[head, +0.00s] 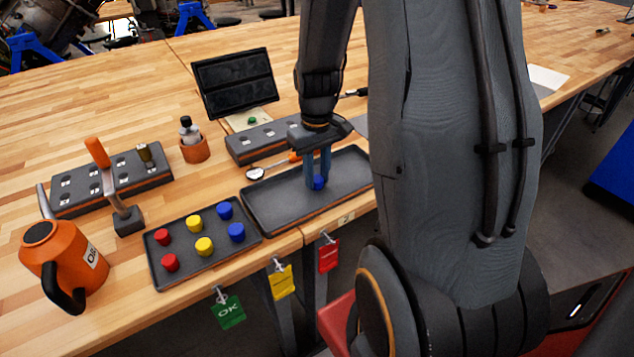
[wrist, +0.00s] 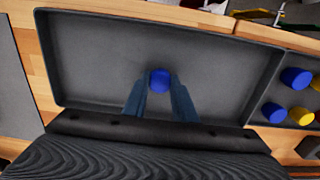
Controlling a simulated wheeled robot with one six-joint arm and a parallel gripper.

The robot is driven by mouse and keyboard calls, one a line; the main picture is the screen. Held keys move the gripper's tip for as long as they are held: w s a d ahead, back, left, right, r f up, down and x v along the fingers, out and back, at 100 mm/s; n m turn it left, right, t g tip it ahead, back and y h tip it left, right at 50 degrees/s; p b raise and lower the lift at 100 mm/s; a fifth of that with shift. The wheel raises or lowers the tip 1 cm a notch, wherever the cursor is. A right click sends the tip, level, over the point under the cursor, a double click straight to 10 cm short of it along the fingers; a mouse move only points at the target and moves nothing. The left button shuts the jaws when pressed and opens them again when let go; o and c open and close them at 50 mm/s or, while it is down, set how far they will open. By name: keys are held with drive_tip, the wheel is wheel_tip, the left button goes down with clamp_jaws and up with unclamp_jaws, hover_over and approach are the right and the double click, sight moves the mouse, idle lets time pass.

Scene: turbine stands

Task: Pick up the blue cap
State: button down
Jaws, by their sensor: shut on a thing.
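A blue cap (head: 319,183) is between the fingertips of my gripper (head: 319,180), over the dark grey tray (head: 272,218) in the middle of the bench. In the wrist view the blue cap (wrist: 160,81) sits between the two blue fingers of my gripper (wrist: 160,88), which are shut on it. I cannot tell whether the cap touches the tray floor. Two more blue caps, the upper (head: 224,211) and the lower (head: 236,232), stand in the smaller tray (head: 155,257) to the left.
Yellow caps (head: 204,246) and red caps (head: 170,263) share the smaller tray. An orange jug (head: 65,262) and a socketed block (head: 80,190) stand at left. Coloured tags (head: 281,282) hang at the front edge.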

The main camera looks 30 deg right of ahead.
sight(317, 178)
wheel_tip(317, 178, up, 10)
drive_tip(key=b, duration=0.2)
idle(0.6)
